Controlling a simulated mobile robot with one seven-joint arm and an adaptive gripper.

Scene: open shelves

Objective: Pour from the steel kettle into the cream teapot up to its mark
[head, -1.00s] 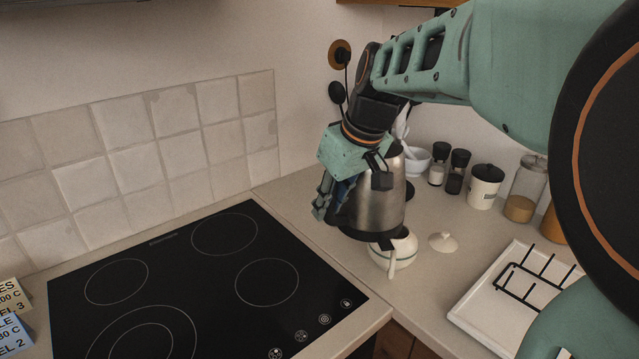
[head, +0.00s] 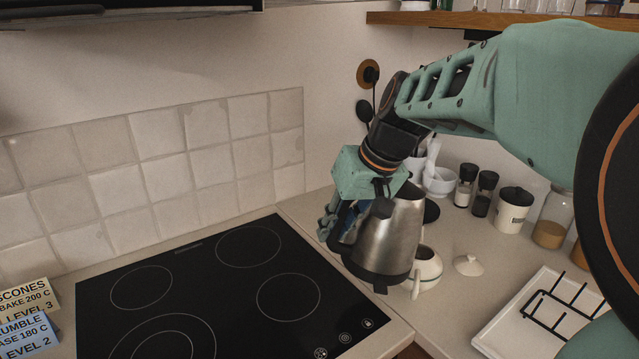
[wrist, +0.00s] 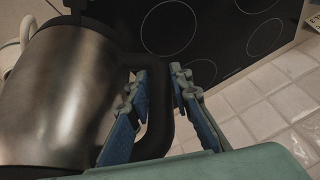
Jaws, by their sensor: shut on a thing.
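My gripper (head: 342,222) is shut on the black handle of the steel kettle (head: 392,235); the handle (wrist: 158,105) runs between the blue-padded fingers in the wrist view.
A black hob (head: 240,290) fills the left counter. A white tray with a black rack (head: 500,335) lies at right. A mortar (head: 440,182), two grinders (head: 474,190), a lidded canister (head: 513,210) and a glass jar (head: 551,222) stand along the back wall. A shelf (head: 480,19) hangs above.

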